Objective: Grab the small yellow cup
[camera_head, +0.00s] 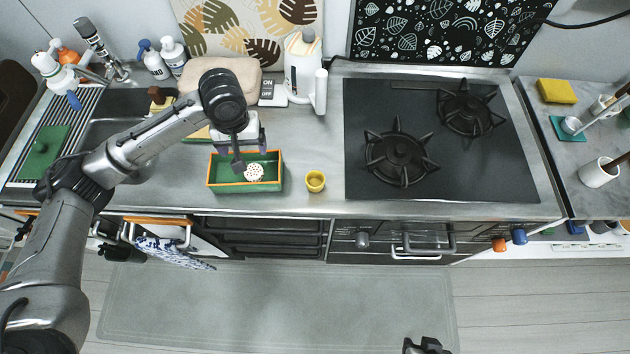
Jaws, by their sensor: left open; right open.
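The small yellow cup (315,181) stands on the steel counter, near its front edge and left of the black cooktop. My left gripper (238,152) is open above the green box, to the left of the cup and apart from it. I see nothing held in it. Part of my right gripper (427,346) shows at the bottom edge, over the floor and far from the cup. Most of it is cut off by the frame.
The green box with an orange rim (275,154) holds a round white perforated piece. The black cooktop (445,165) has two burners. A sink (100,135) lies left. The counter around the cup is clear.

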